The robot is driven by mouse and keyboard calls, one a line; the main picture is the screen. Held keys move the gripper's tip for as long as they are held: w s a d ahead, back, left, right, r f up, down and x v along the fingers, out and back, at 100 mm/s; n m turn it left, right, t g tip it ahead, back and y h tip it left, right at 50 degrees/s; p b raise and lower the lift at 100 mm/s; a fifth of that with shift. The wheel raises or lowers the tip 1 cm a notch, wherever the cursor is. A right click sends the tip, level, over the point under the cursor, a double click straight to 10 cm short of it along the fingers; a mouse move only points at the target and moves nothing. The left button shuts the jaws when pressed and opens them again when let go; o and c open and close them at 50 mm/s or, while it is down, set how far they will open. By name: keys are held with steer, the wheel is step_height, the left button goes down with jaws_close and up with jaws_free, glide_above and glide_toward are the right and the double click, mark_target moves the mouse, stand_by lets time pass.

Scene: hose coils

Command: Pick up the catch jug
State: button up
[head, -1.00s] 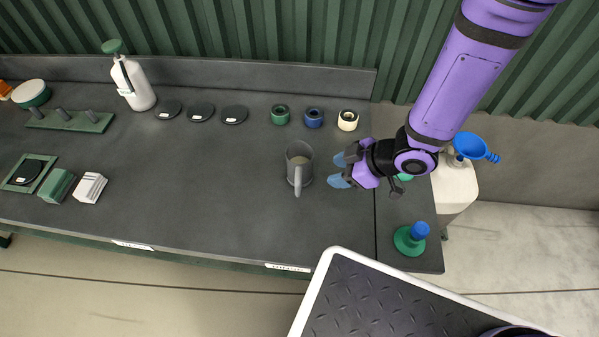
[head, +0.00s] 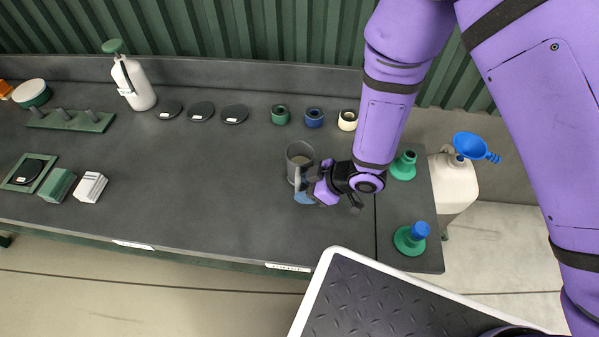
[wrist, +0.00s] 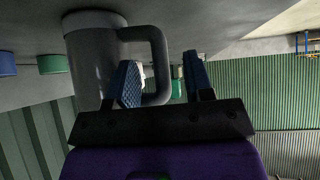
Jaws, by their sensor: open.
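The catch jug is a grey cylindrical cup (head: 299,152) standing upright on the dark bench. Its handle faces the bench's front edge and is mostly hidden by my gripper in the head view. My gripper (head: 304,187) has blue fingertips and is at the handle side of the jug, low over the bench. In the wrist view the jug (wrist: 90,52) appears upside down at the left. Its handle (wrist: 160,62) shows between the two open fingers of my gripper (wrist: 162,80). I cannot tell whether either finger touches it.
Green, blue (head: 314,117) and cream rings stand behind the jug. Green stands (head: 411,239) are at the bench's right end, beside a white canister with a blue funnel (head: 470,146). Black discs (head: 201,111) and a white bottle (head: 134,84) stand left.

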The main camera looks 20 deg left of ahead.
steer(key=shift+x, duration=0.75)
steer(key=shift+c, duration=0.2)
jaws_close()
steer(key=shift+a+r, duration=0.1)
steer(key=shift+r, duration=0.05)
